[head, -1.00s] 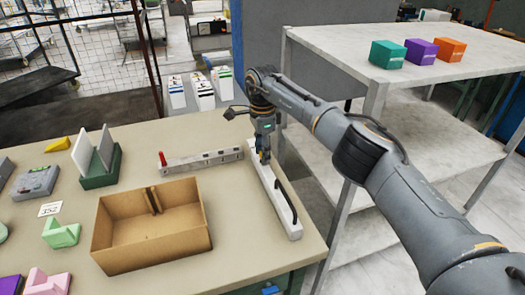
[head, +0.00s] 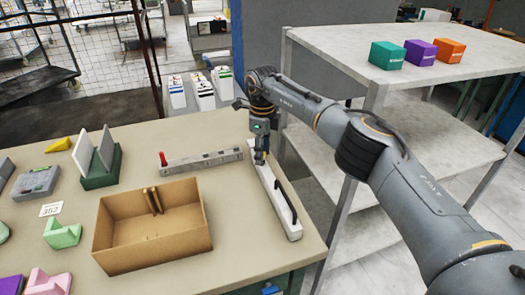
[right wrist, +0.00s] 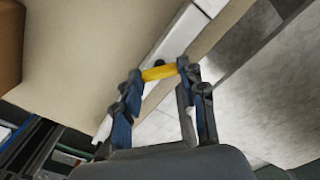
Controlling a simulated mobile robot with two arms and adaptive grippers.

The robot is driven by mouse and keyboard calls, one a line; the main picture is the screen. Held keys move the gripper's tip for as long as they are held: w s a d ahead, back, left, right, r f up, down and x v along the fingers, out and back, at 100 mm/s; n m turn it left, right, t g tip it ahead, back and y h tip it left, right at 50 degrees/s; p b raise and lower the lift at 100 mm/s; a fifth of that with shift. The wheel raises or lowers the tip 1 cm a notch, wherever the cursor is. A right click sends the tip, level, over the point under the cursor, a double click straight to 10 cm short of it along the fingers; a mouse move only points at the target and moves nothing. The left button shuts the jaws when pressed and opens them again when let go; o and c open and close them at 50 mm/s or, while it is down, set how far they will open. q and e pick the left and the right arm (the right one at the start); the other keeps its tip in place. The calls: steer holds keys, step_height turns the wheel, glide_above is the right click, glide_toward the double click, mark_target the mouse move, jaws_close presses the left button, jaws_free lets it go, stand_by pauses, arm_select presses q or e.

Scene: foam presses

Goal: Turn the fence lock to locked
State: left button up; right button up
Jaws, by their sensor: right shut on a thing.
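The white fence (head: 285,218) lies on the bench near its right edge, with a black handle (head: 284,201) along its front part. My right gripper (head: 261,160) points down at the fence's far end. In the right wrist view, a small yellow lever, which looks like the fence lock (right wrist: 158,73), spans between my right fingertips (right wrist: 160,75). The gripper is shut on it. Fingers and arm hide most of the lock in the head view, so I cannot tell its locked or unlocked position. My left gripper is out of view.
A grey metal bar (head: 200,162) with a red knob lies left of the fence. An open cardboard box (head: 150,245) stands in front of it. A shelf rack (head: 330,45) with several coloured boxes stands to the right, close to my right arm.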

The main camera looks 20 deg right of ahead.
steer(key=m, duration=0.5)
steer(key=shift+m, duration=0.3)
steer(key=m+p, duration=0.1)
steer(key=m, duration=0.3)
steer(key=shift+m, duration=0.3)
steer(key=o, duration=1.1)
steer(key=shift+o, duration=0.2)
steer(key=shift+r, duration=0.2)
step_height(320, 180, up, 12)
steer(key=shift+f, duration=0.2)
